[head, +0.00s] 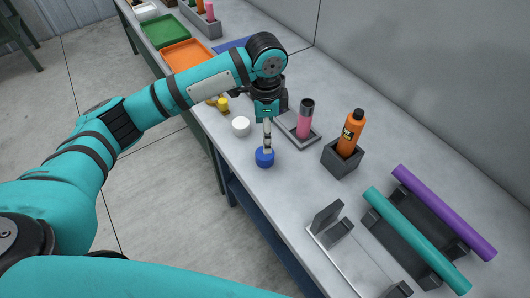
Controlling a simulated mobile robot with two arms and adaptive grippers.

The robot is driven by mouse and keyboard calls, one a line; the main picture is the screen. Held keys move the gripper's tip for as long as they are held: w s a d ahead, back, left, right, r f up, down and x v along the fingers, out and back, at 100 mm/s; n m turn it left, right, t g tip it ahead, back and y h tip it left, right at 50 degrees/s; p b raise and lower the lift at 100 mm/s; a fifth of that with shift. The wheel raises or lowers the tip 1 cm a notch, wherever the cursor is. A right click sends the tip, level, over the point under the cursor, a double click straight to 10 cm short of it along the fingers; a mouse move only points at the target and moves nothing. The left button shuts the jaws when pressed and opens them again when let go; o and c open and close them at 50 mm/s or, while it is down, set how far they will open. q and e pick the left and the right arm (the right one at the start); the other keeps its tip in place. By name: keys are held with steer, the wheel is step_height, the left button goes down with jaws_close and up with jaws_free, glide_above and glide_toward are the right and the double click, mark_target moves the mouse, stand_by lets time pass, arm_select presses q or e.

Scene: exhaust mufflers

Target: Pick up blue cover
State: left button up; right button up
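The blue cover (264,158) is a small round blue piece on the grey bench, near its front edge. My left gripper (267,147) points down right at the cover, with its fingers at the cover's far upper side. The fingers show as one narrow shape from this side, so I cannot tell their opening or whether they touch the cover. My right gripper is not in view.
A white round lid (241,126) lies left of the cover. A pink bottle (305,121) and an orange bottle (351,134) stand in grey holders to the right. Teal (415,238) and purple (443,211) tubes lie on a rack. Orange (187,54) and green (164,31) trays are farther back.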

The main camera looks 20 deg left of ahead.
mark_target(265, 157)
arm_select(q)
steer(key=f, duration=0.3)
steer(key=shift+w+f, duration=0.15)
steer(key=shift+w, duration=0.05)
steer(key=shift+f, duration=0.6)
steer(key=shift+f+p, duration=0.25)
steer(key=shift+p, duration=0.05)
step_height(265, 157, down, 4)
steer(key=shift+s+f+p, duration=0.15)
steer(key=shift+f+p, duration=0.1)
steer(key=shift+p, duration=0.3)
steer(key=shift+f, duration=0.15)
steer(key=c, duration=0.9)
steer(key=shift+c, duration=0.3)
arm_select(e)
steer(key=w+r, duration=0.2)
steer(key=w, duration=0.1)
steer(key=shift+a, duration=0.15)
